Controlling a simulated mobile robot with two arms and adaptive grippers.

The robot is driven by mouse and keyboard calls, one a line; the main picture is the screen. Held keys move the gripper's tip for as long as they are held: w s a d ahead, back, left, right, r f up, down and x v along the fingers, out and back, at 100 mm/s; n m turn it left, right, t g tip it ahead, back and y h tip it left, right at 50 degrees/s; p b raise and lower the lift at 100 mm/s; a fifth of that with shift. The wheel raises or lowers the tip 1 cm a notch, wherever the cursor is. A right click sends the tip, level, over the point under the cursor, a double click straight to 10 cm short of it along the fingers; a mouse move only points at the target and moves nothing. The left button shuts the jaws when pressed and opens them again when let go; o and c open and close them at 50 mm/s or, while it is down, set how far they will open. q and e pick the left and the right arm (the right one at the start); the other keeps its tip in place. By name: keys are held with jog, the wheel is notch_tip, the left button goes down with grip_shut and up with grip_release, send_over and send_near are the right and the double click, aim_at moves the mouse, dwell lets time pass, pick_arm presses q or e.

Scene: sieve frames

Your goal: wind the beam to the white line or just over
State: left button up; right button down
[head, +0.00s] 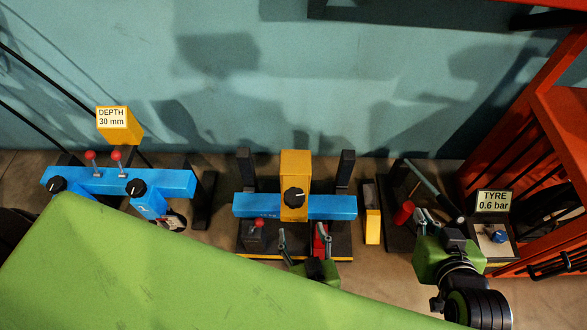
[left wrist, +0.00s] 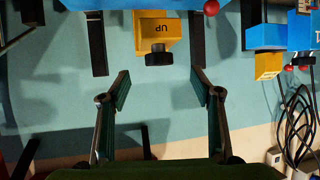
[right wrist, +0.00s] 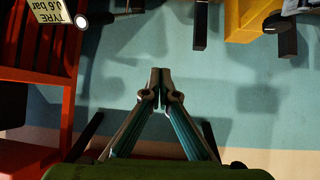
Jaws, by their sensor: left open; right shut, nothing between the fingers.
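A blue beam (head: 265,205) lies level across the middle unit, between two dark uprights. A yellow housing (head: 295,165) stands at its middle and carries a black knob (head: 294,197) with a pale mark. In the left wrist view the housing (left wrist: 170,27) is marked UP, upside down, and the knob (left wrist: 158,55) shows below it. My left gripper (head: 304,232) is open and empty in front of the beam, below the knob in the picture. My right gripper (head: 427,214) is shut and empty, well right of the beam. I cannot make out a white line.
A red-tipped lever (head: 260,223) stands by the beam's left part. Left is another blue unit (head: 175,180) with knobs, levers and a DEPTH 30 mm sign (head: 112,118). Right are a TYRE 0.6 bar display (head: 494,201) and a red rack (head: 555,130). A green surface (head: 150,270) fills the front.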

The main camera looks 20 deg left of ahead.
aim_at(294, 198)
pick_arm(q)
jog(key=shift+y, duration=0.3)
jog(key=x, duration=0.3)
jog(key=r+b+x, duration=0.1)
jog(key=x, duration=0.3)
jog(key=w+r+b+x, duration=0.1)
jog(key=x, duration=0.3)
jog(key=shift+w+f, duration=0.1)
jog(key=shift+w, duration=0.15)
jog(key=shift+x, duration=0.8)
pick_arm(e)
jog(key=w+a+r+t+y, duration=0.1)
jog(key=w+r+t, duration=0.3)
jog(key=r, duration=0.4)
jog(key=shift+w+a+r+t+y, duration=0.15)
jog(key=shift+w+a+t+y, duration=0.25)
jog(key=shift+w+a, duration=0.4)
pick_arm(q)
jog(key=shift+c, duration=0.4)
pick_arm(e)
jog(key=shift+s, duration=0.1)
pick_arm(q)
jog(key=shift+s, duration=0.1)
jog(key=c, duration=1)
